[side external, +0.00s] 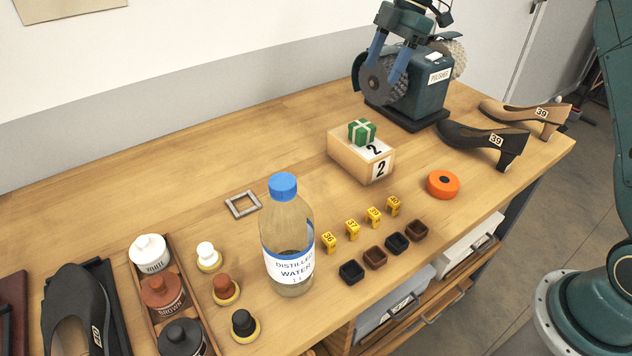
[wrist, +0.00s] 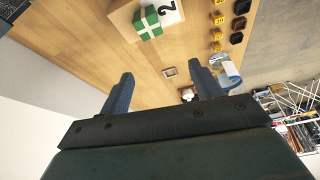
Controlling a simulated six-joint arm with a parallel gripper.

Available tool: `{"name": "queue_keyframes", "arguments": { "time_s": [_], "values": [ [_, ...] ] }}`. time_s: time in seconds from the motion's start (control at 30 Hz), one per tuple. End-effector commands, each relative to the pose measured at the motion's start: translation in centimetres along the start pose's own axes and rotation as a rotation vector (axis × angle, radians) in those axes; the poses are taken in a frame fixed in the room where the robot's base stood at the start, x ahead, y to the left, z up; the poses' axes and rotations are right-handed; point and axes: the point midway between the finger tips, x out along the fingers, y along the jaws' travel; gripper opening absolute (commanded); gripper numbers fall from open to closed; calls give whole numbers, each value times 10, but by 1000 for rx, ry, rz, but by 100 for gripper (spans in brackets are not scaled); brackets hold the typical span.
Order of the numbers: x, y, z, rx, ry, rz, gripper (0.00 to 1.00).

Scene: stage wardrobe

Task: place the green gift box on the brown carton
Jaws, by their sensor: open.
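The green gift box (side external: 361,132) has a white ribbon and rests on top of the brown carton (side external: 346,154), near its back edge. The carton carries white labels with the number 2. In the wrist view the green gift box (wrist: 149,24) and the brown carton (wrist: 122,18) show at the top, beyond my fingertips. My gripper (side external: 382,78) has blue fingers spread apart with nothing between them. It is above and behind the box, in front of the polisher, apart from the box. My gripper (wrist: 160,69) also shows open and empty in the wrist view.
A polisher (side external: 428,95) stands behind the carton. Two heeled shoes (side external: 482,140) and an orange round item (side external: 443,184) are to the right. A water bottle (side external: 287,245), yellow number blocks and small dark trays stand nearer. The back left of the table is clear.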

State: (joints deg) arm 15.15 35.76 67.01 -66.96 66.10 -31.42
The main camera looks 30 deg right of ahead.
Motion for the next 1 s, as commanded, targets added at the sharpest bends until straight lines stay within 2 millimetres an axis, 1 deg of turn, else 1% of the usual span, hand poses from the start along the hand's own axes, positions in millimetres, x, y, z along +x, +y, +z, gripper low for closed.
{"name": "queue_keyframes", "arguments": {
  "time_s": [0.03, 0.2, 0.37, 0.5, 0.6, 0.77, 1.0],
  "values": [
    [-8, -8, -8, 31, -1, 15, 64],
    [-30, -35, -29, 165, -3, 64, 64],
    [-46, -63, -44, 292, -3, 114, 64],
    [-58, -91, -52, 401, -1, 158, 64],
    [-64, -112, -56, 477, 3, 193, 64],
    [-71, -146, -57, 601, 8, 248, 64],
    [-74, -199, -48, 781, 23, 334, 64]
  ]
}}
